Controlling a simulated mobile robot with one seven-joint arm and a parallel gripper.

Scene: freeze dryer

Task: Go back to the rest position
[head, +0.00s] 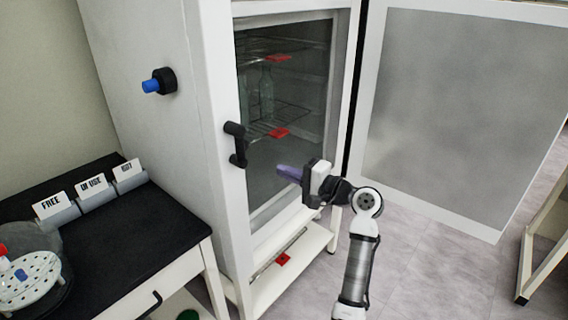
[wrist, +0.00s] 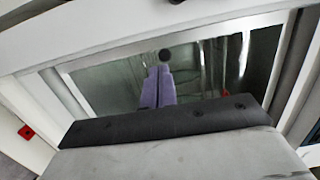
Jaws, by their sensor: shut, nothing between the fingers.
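My gripper (head: 284,172) is in front of the open freeze dryer (head: 222,160), near the lower part of its chamber opening. Its purple fingers are together with nothing between them. In the wrist view the gripper (wrist: 158,80) points at the chamber, with a dark round spot just beyond the fingertips. The wire shelves (head: 285,118) inside carry red tabs, and a clear bottle (head: 266,92) stands on a shelf above the gripper. The dryer door (head: 450,110) stands wide open to the right of my arm.
A black-topped table (head: 150,222) at left holds FREE, IN USE and HOT signs (head: 90,189) and a round white perforated rack (head: 30,280). A black handle (head: 236,145) and a blue knob (head: 151,86) stick out from the dryer.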

